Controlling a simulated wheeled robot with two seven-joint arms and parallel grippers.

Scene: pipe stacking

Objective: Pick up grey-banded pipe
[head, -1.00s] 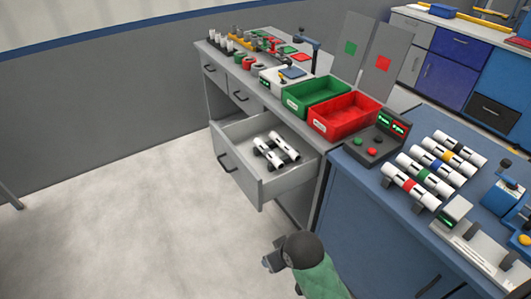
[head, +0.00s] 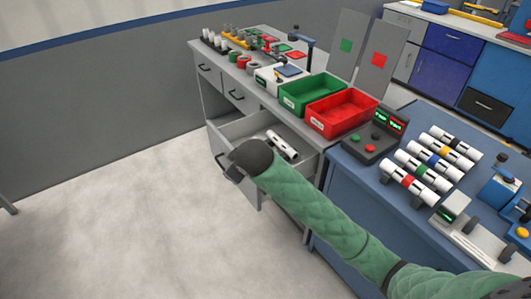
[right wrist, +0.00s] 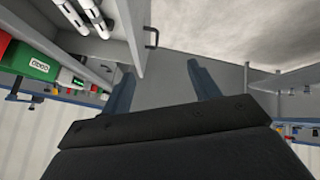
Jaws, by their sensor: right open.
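White pipes with dark bands lie in the open drawer (head: 217,131) of the grey bench. One pipe (head: 282,146) shows beyond my right arm in the head view; the arm hides part of the drawer. Two pipes, a nearer one (right wrist: 72,16) and another (right wrist: 97,17), show at the upper left of the right wrist view. I cannot tell which band is grey. My right gripper (right wrist: 163,82) is open and empty, apart from the pipes. In the head view it is at the drawer's front (head: 228,169), partly hidden by my wrist. My left gripper is out of view.
A green bin (head: 304,93) and a red bin (head: 341,112) stand on the bench above the drawer. Several colour-banded pipes (head: 430,163) lie on the blue table at the right. The floor left of the drawer is clear.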

